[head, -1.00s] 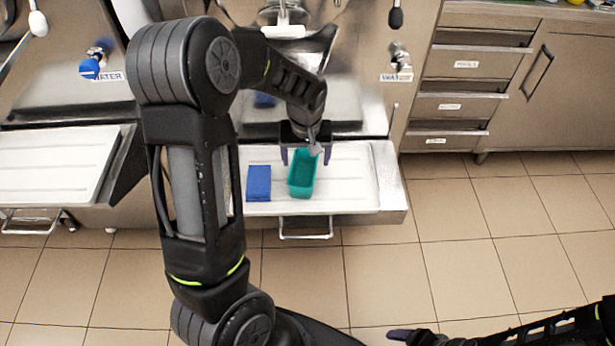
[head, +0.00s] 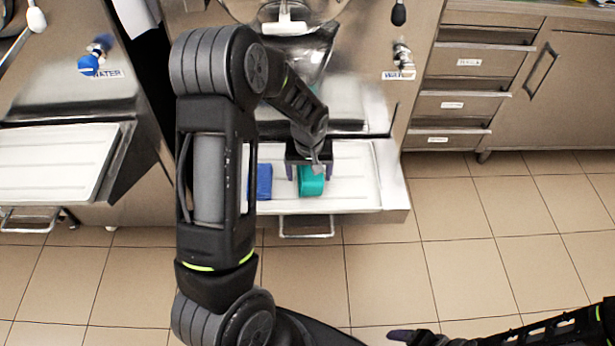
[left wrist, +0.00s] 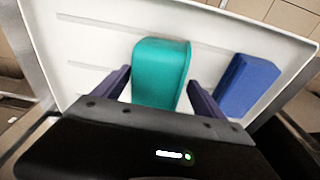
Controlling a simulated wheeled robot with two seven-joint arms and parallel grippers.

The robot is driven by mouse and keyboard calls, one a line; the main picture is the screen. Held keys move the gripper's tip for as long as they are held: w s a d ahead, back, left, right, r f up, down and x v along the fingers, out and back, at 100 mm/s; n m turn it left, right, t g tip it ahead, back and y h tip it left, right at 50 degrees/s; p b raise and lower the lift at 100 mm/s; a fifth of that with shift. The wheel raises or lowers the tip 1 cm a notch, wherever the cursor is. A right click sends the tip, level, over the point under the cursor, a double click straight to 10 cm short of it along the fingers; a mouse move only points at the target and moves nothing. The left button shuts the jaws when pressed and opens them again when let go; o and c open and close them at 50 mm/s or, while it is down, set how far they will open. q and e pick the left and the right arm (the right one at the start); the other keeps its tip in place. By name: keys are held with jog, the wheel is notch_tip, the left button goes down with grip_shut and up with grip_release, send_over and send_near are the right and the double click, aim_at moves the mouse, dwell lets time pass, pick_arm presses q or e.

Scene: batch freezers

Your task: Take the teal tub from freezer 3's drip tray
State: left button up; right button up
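The teal tub (head: 312,182) stands on the white drip tray (head: 350,185), partly hidden under my left gripper (head: 310,172) in the head view. In the left wrist view the teal tub (left wrist: 161,72) lies between the two dark fingers of my left gripper (left wrist: 160,88). The fingers are spread, with a gap visible on each side of the tub. My right gripper (head: 405,335) shows only in part at the bottom edge of the head view, over the floor; its opening cannot be made out.
A blue block-like item (head: 264,182) lies on the same tray, left of the tub in the head view; it also shows in the left wrist view (left wrist: 247,84). Another white tray (head: 55,165) is at the left. Drawers (head: 465,90) stand at the right. The tiled floor in front is clear.

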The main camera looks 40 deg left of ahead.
pick_arm(q)
jog(key=shift+r, duration=0.2)
jog(key=shift+a+r, duration=0.1)
jog(key=shift+c, duration=0.4)
jog(key=shift+s+a, duration=0.1)
jog(key=c, duration=1.4)
